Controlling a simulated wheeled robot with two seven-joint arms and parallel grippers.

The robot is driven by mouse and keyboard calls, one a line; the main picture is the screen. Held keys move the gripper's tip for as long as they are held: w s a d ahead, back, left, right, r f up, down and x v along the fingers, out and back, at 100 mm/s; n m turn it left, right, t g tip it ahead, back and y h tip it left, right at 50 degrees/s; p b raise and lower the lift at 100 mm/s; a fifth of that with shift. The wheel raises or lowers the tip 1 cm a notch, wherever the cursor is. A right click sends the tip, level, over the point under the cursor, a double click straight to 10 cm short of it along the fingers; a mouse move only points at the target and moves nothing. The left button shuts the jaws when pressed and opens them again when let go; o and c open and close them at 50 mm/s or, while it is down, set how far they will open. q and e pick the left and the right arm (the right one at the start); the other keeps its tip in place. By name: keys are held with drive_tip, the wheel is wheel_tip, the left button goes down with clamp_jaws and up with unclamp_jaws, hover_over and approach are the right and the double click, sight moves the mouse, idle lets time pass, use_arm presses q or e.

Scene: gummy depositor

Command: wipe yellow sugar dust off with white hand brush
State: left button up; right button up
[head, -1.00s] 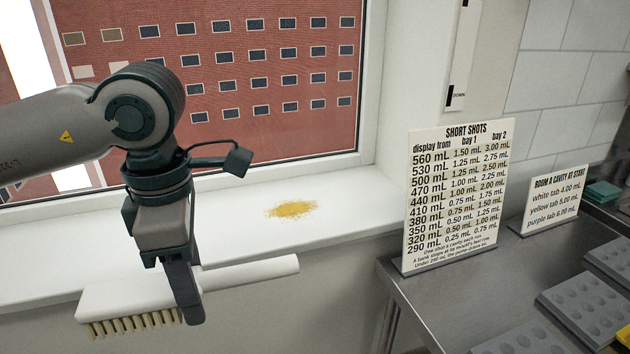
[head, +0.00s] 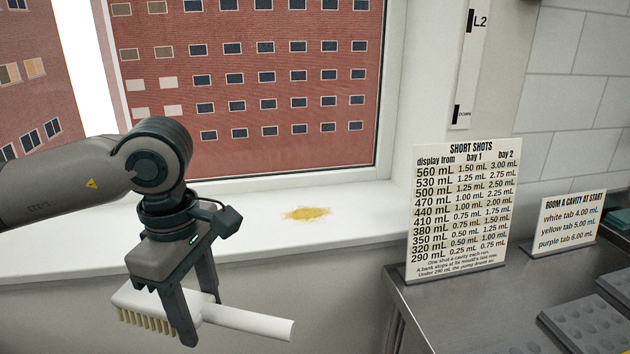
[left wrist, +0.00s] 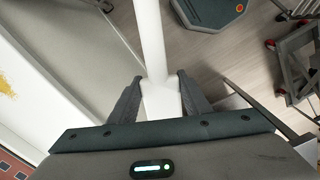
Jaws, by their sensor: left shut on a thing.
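The yellow sugar dust (head: 306,213) lies in a small patch on the white window sill in the head view. Part of it shows at the left edge of the left wrist view (left wrist: 6,82). My left gripper (head: 201,328) is shut on the white hand brush (head: 247,319), with a finger on each side of it. The brush is in the air in front of and below the sill edge, apart from the dust. Its tan bristles point down at the left and its handle points right. In the left wrist view the brush (left wrist: 151,45) runs up between the fingers. My right gripper is not in view.
The window sill (head: 350,205) is otherwise clear near the dust, with the window behind it. A metal counter (head: 450,300) at right carries a "SHORT SHOTS" sign (head: 463,205), a smaller sign (head: 566,221) and grey moulds (head: 590,325).

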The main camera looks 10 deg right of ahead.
use_arm(q)
drive_tip(key=shift+a+f+m, duration=0.35)
drive_tip(key=shift+m, duration=0.05)
drive_tip(key=w+a+f+m, duration=0.1)
drive_tip(key=a+f+m, duration=0.8)
drive_tip(key=a+m, duration=0.2)
drive_tip(key=shift+w+a+f+m, duration=0.2)
drive_tip(key=shift+a+f+m, duration=0.1)
drive_tip(key=shift+a, duration=0.75)
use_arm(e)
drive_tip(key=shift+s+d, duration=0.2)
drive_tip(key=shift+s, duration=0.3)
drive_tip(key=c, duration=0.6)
use_arm(q)
drive_tip(key=shift+w+d, duration=0.1)
drive_tip(key=shift+d, duration=0.05)
